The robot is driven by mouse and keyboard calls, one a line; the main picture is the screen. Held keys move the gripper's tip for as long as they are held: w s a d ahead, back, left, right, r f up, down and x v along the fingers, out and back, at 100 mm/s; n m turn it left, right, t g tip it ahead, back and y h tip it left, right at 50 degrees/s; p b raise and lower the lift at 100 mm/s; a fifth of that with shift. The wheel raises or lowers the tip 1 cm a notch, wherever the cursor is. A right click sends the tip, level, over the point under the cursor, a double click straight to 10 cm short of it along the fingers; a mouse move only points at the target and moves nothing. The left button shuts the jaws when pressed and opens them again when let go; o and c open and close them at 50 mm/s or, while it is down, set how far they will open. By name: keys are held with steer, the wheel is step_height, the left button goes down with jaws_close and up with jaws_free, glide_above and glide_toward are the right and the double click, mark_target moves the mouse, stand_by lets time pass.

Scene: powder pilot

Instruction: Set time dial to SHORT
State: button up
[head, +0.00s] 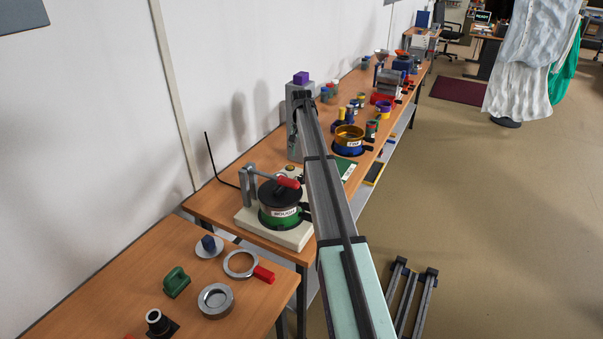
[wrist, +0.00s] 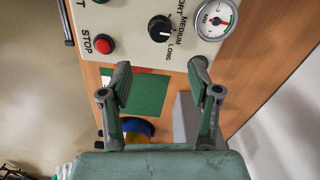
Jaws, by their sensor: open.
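The time dial (wrist: 160,28) is a round black knob on a cream control panel (wrist: 132,18) in the wrist view. The labels MEDIUM and LONG and part of SHORT show to its right. A small white mark shows on the knob's lower right; I cannot tell exactly which label it meets. My gripper (wrist: 160,70) is open and empty, with its two fingertips apart just below the dial in the picture and not touching it. In the head view my arm covers part of the machine, and I cannot make out the dial or the gripper there.
A red STOP button (wrist: 104,44) lies left of the dial and a round gauge (wrist: 214,18) right of it. A green mat (wrist: 145,95) lies beside the panel. In the head view, a sieve marked ROUGH (head: 284,212) stands on the cream machine base (head: 297,238).

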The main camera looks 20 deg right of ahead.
mark_target(302, 177)
step_height(302, 177, down, 11)
steer(key=p, duration=0.2)
steer(key=shift+r+p, duration=0.1)
steer(key=shift+p, duration=0.3)
steer(key=c, duration=1.2)
